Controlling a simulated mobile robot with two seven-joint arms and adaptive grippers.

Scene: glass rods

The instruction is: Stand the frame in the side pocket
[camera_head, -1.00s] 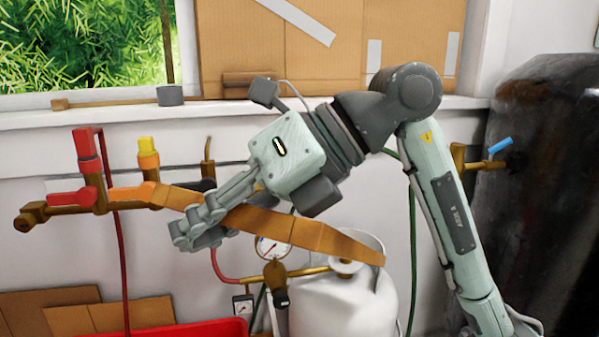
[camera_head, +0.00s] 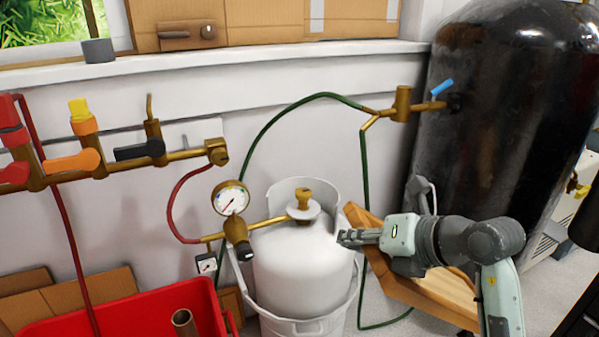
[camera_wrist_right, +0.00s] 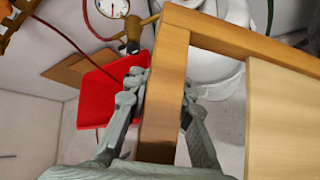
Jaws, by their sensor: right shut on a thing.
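The wooden frame (camera_head: 398,288) is at the lower right in the head view, tilted, with a pale panel inside its darker rim. My right gripper (camera_head: 346,238) is shut on one bar of it, beside the white tank. In the right wrist view the frame's bar (camera_wrist_right: 163,60) runs between the two fingers of my right gripper (camera_wrist_right: 160,84), and a second bar runs off to the right. My wrist and arm hide part of the frame in the head view. I cannot pick out a side pocket. My left gripper is not in view.
The white tank (camera_head: 300,262) with brass valve and gauge (camera_head: 230,198) stands left of the frame. A large black tank (camera_head: 500,110) stands behind it. Green hoses (camera_head: 364,165) hang close by. A red bin (camera_head: 130,315) and cardboard (camera_head: 75,302) are at lower left.

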